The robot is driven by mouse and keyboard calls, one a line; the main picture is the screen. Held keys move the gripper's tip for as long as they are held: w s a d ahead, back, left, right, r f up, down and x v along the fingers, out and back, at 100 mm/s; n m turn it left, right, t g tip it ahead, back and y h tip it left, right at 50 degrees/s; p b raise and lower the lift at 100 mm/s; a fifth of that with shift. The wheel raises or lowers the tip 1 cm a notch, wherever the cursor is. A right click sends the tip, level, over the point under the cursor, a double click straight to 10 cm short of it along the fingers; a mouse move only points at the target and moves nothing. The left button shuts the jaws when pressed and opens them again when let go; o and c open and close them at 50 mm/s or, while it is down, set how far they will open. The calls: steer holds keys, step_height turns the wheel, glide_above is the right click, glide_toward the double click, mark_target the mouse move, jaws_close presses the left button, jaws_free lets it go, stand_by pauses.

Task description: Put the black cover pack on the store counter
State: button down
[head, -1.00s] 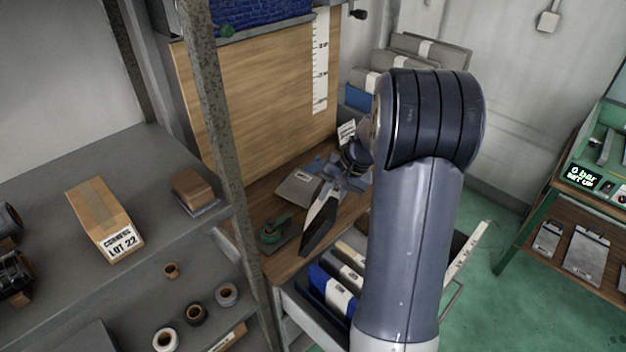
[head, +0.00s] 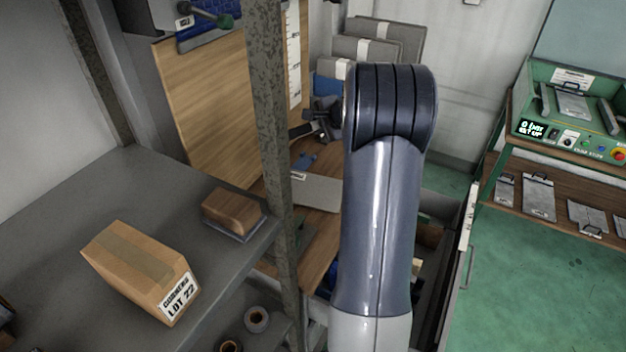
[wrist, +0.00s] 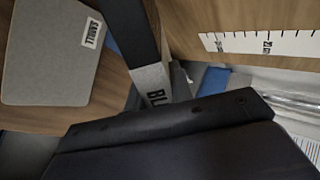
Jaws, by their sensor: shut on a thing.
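My gripper (head: 322,122) is shut on the black cover pack, a dark flat bar, and holds it up near the wooden board. In the head view only part of the black cover pack (head: 301,131) shows beside my gripper. In the wrist view the black cover pack (wrist: 131,28) is a long dark strip with a white band, its lettering partly cut off. My arm hides the area to the right. A wooden worktop (head: 318,254) lies below my gripper. No surface is marked as the store counter, so I cannot tell which it is.
A grey shelf (head: 60,240) at left carries a carton (head: 140,270) and a brown block (head: 232,210). A metal post (head: 268,110) stands between it and the worktop. An open drawer (head: 468,235) is partly hidden by my arm. Green floor (head: 530,270) is clear at right.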

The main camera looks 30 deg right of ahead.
step_height(320, 180, down, 9)
steer(key=b, duration=0.7)
steer(key=c, duration=1.4)
jaws_free()
steer(key=v, duration=0.8)
steer(key=shift+r, duration=0.15)
